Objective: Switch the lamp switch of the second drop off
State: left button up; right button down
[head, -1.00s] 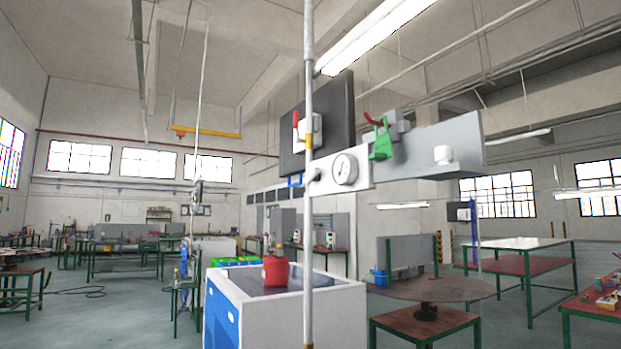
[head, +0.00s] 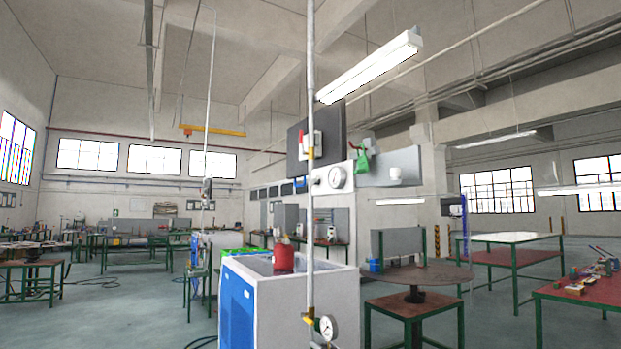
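A thin grey vertical pipe (head: 311,80) drops from the ceiling in the middle of the head view. Behind it hangs a dark panel (head: 333,125) with a white box that has a red lever (head: 304,140). A white plate beside it carries a round gauge (head: 337,177), and a green fitting with a red handle (head: 361,163) is to its right. A second, thinner drop (head: 212,110) hangs farther back on the left, with a small grey box (head: 207,188) on it. I cannot tell which part is the lamp switch, or its position. Neither gripper shows.
A white and blue cabinet (head: 335,295) with a red container (head: 283,258) on top stands close ahead. A lower gauge (head: 328,326) sits at the pipe's foot. A round table (head: 440,277) and a red-topped bench (head: 590,298) are at right. Floor at left (head: 110,315) is partly open.

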aim_at(316, 181)
jog(key=k, duration=0.3)
jog(key=u, duration=0.85)
jog(key=i, duration=0.85)
jog(key=u, duration=1.05)
jog(key=i, duration=1.15)
jog(key=z, duration=0.55)
jog(key=i, duration=1)
jog(key=z, duration=1.25)
jog(key=i, duration=0.35)
jog(key=z, duration=0.25)
